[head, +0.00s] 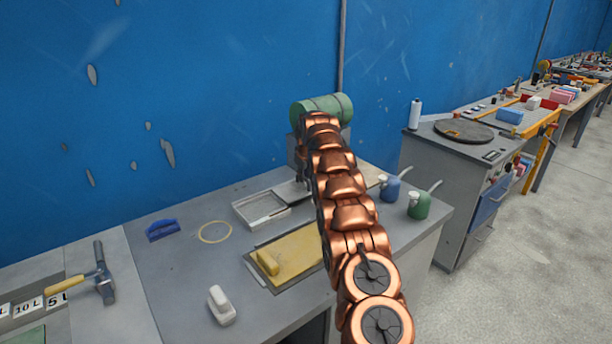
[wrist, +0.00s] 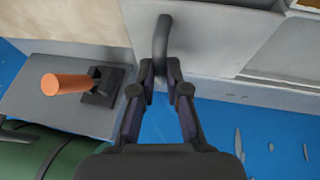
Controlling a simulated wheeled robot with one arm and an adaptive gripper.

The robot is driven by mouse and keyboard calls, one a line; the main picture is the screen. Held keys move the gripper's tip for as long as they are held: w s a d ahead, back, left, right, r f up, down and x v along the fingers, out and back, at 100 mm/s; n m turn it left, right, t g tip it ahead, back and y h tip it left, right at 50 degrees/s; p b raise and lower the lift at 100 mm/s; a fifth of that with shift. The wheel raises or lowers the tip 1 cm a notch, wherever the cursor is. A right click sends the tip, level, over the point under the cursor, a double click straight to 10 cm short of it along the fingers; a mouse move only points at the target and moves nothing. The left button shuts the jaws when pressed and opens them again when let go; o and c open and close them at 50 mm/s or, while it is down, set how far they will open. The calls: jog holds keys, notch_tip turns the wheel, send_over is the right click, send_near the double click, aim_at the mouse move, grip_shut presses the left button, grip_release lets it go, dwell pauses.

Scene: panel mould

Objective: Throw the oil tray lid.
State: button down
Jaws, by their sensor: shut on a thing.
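The oil tray lid shows as a flat grey plate (wrist: 215,35) in the wrist view, with a curved grey bar handle (wrist: 162,45) on it. My gripper (wrist: 160,72) is shut on this handle, one finger on each side. In the head view the lid (head: 290,191) lies flat beside the shallow, pale rectangular tray (head: 262,209), at its right end. My arm hides part of the lid there. My gripper is mostly hidden behind my arm in the head view.
A yellow plate (head: 295,255), a white block (head: 221,305) and blue (head: 391,190) and green (head: 419,206) oil cans are on the bench.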

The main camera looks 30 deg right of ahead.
jog(key=shift+d+r, duration=0.2)
jog(key=shift+d, duration=0.1)
jog(key=c, duration=1.2)
grip_release()
jog(key=shift+f, duration=0.1)
jog(key=shift+a, duration=0.1)
jog(key=v, duration=1.2)
jog(key=shift+f, duration=0.1)
